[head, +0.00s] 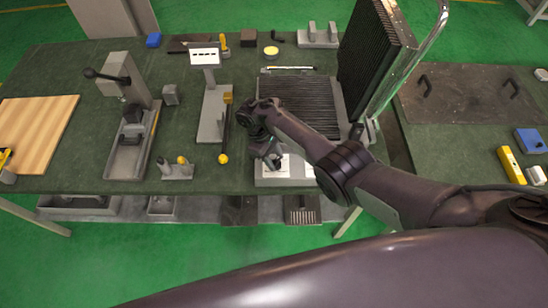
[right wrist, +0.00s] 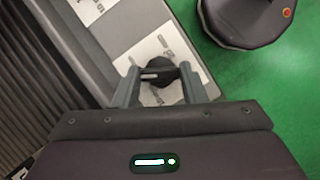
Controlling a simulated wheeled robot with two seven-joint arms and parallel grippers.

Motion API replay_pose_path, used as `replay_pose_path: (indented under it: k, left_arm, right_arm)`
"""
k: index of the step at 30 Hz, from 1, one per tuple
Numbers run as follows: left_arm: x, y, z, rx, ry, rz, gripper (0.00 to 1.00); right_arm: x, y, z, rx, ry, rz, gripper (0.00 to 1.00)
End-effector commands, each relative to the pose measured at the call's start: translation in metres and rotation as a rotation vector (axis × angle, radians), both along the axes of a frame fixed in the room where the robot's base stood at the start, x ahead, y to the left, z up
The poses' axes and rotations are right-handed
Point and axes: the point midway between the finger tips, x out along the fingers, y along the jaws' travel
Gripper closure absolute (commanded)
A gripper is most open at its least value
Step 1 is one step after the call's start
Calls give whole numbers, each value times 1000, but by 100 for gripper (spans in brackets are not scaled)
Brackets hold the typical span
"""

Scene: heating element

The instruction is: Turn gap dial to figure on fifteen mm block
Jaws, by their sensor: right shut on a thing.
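The gap dial is a dark round knob (right wrist: 157,66) on a white printed plate (right wrist: 130,62) in the right wrist view. My right gripper (right wrist: 158,82) is shut on this knob, one finger on each side. In the head view my right gripper (head: 270,160) reaches down to the grey front panel (head: 298,171) of the ribbed black machine (head: 300,103), and my gripper hides the dial there. The figures on the plate are too small to read. A small grey block (head: 170,95) stands left of the machine; I cannot tell any figure on it. My left gripper is out of view.
A grey stand with a white display (head: 205,56) and a lever press (head: 128,85) stand to the left on the green table. A wooden board (head: 38,128) lies at far left. The upright black finned panel (head: 372,55) rises behind my right arm.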

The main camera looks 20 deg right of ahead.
Motion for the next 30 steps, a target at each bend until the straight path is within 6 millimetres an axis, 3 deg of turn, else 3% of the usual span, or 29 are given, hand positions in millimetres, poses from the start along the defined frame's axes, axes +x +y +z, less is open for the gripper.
replay_pose_path:
  k: [12,30]
  left_arm:
    - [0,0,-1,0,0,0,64]
    - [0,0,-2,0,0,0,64]
  right_arm:
    - [1,-1,1,0,-1,-224,85]
    - [2,-2,1,-1,-2,-268,85]
